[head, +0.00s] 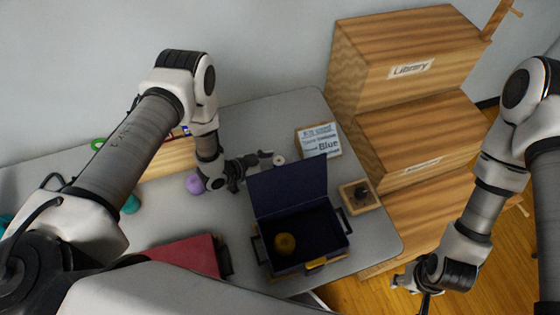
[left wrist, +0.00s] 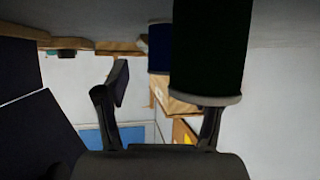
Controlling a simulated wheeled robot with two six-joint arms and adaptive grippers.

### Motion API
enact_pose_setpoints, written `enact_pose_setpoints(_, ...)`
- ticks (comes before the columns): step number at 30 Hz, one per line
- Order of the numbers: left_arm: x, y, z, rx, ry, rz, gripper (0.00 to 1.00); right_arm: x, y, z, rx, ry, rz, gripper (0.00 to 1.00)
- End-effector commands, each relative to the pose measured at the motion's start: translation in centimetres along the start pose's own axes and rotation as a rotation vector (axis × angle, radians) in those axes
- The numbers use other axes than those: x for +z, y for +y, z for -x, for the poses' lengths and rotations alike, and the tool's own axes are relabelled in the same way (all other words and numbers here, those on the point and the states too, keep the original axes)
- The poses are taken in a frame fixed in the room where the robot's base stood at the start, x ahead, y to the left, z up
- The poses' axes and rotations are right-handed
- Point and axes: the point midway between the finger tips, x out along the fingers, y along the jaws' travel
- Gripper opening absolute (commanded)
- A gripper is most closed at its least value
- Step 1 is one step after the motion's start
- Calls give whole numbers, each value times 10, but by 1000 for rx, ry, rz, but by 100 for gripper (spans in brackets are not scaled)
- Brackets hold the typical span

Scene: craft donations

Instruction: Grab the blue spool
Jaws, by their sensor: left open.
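A blue spool with a pale rim (left wrist: 158,55) shows in the left wrist view, partly behind a nearer, very dark spool (left wrist: 207,45) with a grey rim. This view looks upside down. My left gripper (left wrist: 160,95) is open, with the blue spool beyond the gap between its fingers. The dark spool overlaps the line of the right-hand finger; I cannot tell if they touch. In the head view my left gripper (head: 262,160) is low over the table, pointing right at a small pale disc (head: 279,160), perhaps a spool top. My right gripper (head: 422,287) hangs at lower right, its jaws unclear.
An open dark box (head: 262,252) with a raised lid holds a yellow round thing (head: 285,243). A sign (head: 319,140) stands behind it, a small wooden tray (head: 345,192) right. A purple thing (head: 194,183) sits by my left arm. Stepped wooden boxes (head: 400,70) stand right.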

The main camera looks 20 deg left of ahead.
Motion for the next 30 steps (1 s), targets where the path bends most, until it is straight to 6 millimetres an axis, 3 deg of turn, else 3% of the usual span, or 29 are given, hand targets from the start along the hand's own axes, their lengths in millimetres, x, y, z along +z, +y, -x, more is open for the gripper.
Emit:
enact_pose_setpoints(3,-1,0,-15,-1,1,-1,68,-1,0,5,0,1,-1,40)
enact_pose_setpoints(9,0,0,-18,-2,0,1,68,-1,0,4,0,2,-1,40)
enact_pose_setpoints(10,0,0,-18,-2,0,1,64,-1,0,4,0,2,-1,40)
enact_pose_setpoints(14,0,0,-18,-2,0,1,18,0,0,4,0,1,-1,40)
enact_pose_setpoints(15,0,-1,-18,-2,0,1,13,0,0,4,0,1,-1,40)
enact_pose_setpoints(25,-1,-1,-18,-2,0,1,13,-1,0,3,0,2,-1,40)
enact_pose_setpoints(30,-13,-1,-12,-3,1,0,13,-1,0,-1,0,2,-1,40)
